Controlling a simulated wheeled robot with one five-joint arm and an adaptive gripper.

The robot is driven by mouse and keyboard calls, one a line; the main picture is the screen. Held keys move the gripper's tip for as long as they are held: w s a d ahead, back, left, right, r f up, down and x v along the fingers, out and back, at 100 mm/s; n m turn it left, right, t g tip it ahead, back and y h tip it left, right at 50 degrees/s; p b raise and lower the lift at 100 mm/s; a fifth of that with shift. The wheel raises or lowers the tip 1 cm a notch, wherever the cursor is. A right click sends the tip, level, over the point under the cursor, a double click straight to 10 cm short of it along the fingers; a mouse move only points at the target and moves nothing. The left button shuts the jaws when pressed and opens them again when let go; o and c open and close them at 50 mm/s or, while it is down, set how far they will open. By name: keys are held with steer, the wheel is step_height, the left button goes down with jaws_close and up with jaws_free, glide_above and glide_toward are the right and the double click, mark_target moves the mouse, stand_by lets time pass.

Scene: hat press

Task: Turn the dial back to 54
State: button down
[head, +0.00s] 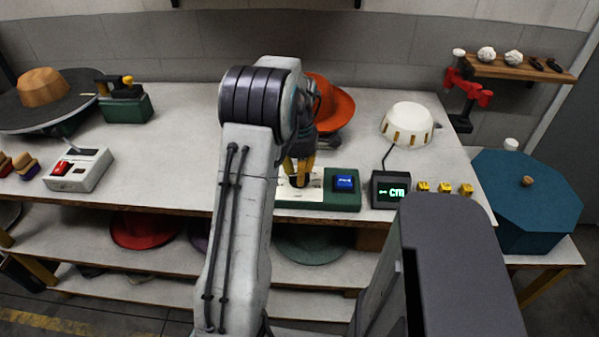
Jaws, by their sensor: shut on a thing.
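My gripper (299,172), with yellow fingers, reaches down to the green control box (325,203) at the front edge of the bench. It is shut on the dial (300,182), a dark knob standing over a cream plate. My arm hides the left part of the box and plate, and the fingers cover most of the dial. The dial's scale and pointer cannot be read. A blue button or display (344,183) sits on the right of the box. A dark display box (389,190) beside it shows green characters that look like "cm".
An orange hat (334,102) stands behind my gripper. A white dome (408,124) is at the back right. Several yellow blocks (445,188) line the right front edge. A switch box (80,169) sits left. Bare bench lies left of my arm.

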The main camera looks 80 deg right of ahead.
steer(key=shift+a+f+n, duration=0.1)
steer(key=shift+n, duration=0.4)
steer(key=c, duration=0.9)
jaws_free()
steer(key=shift+c, duration=0.2)
step_height(320, 180, up, 12)
stand_by(0.7)
